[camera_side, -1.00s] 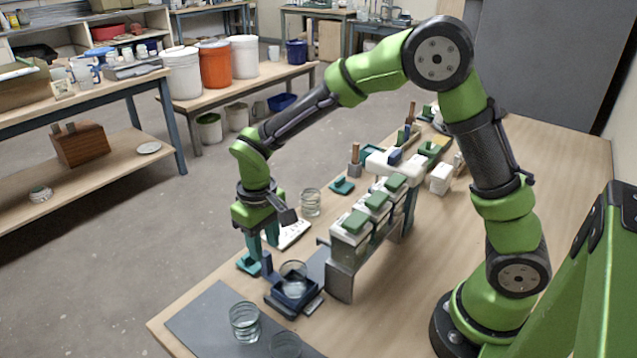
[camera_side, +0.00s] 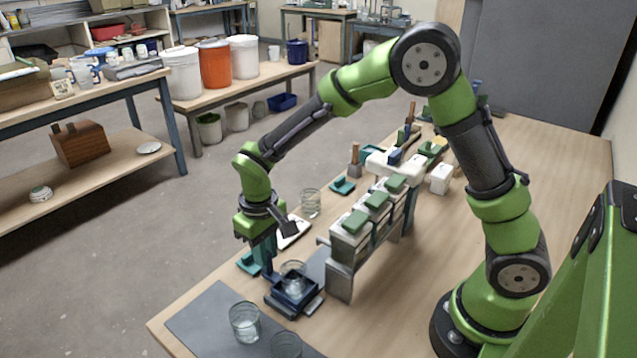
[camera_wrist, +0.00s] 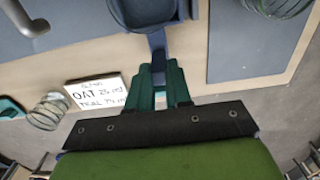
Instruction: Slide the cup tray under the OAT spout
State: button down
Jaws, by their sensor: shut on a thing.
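The dark blue cup tray (camera_side: 283,306) sits at the near end of the bench with a clear glass cup (camera_side: 293,270) in it. My gripper (camera_side: 266,252) is shut on the tray's upright blue handle, on the tray's left side. In the wrist view my teal fingers (camera_wrist: 161,82) are close together at the handle (camera_wrist: 158,42), and part of the tray (camera_wrist: 112,14) shows at the top edge. The spout rack (camera_side: 340,277), with several green-lidded containers, stands right of and behind the tray. I cannot read which spout is OAT.
A card (camera_wrist: 97,92) reads OAT 25 ml and TEAL 75 ml. Glasses stand on the grey mat (camera_side: 205,322) in front of the tray, one of them at the left (camera_side: 244,322). Another glass (camera_side: 311,204) stands behind.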

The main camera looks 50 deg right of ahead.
jog(key=shift+d, duration=3.9)
jog(key=c, duration=1.1)
grip_release()
jog(key=shift+r, duration=0.15)
jog(key=shift+r, duration=3.35)
